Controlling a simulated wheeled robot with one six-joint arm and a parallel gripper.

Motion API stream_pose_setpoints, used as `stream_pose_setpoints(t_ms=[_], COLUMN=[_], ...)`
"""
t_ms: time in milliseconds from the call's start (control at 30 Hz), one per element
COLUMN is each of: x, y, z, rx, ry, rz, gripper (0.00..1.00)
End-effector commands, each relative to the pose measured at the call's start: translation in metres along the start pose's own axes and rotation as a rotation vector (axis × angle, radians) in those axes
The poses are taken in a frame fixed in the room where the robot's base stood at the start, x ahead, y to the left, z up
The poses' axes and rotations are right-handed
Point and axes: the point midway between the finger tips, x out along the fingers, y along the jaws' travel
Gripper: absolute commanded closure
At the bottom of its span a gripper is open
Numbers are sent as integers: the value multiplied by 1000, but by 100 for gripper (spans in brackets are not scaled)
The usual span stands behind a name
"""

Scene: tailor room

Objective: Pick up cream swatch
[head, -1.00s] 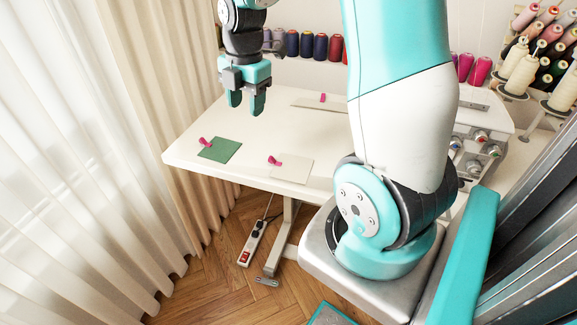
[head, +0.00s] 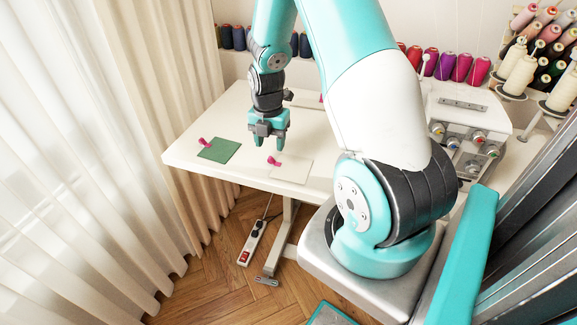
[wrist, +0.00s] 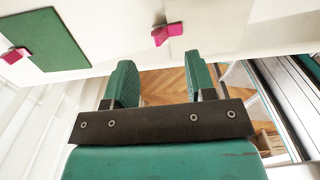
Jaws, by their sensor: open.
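The cream swatch (head: 294,169) lies flat on the white table near its front edge. A pink clip (head: 273,161) sits at its far left corner. My gripper (head: 270,143) points down above the table, just beyond the clip in the head view, open with nothing between its fingers. In the wrist view the two fingers of my gripper (wrist: 160,68) stand apart, and the pink clip (wrist: 167,34) shows beyond them near the top. The cream swatch is pale and hard to tell from the table there.
A green swatch (head: 219,150) with its own pink clip (head: 206,142) lies to the left on the table (head: 190,152). Another pale piece (head: 307,98) lies farther back, partly behind my arm. Thread spools (head: 448,66) line the back. A power strip (head: 251,243) lies on the floor.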

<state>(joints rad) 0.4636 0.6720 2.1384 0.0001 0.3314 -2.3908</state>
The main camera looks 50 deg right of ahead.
Motion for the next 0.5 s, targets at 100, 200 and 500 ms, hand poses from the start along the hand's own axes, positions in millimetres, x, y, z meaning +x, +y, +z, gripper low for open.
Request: stream_pose_setpoints(t_ms=[100, 200, 500], x=[10, 26, 53], y=[0, -1, 0], z=[0, 0, 0], rx=[0, 0, 0], ry=[2, 4, 0], rz=[-2, -4, 0], gripper=[49, 49, 49])
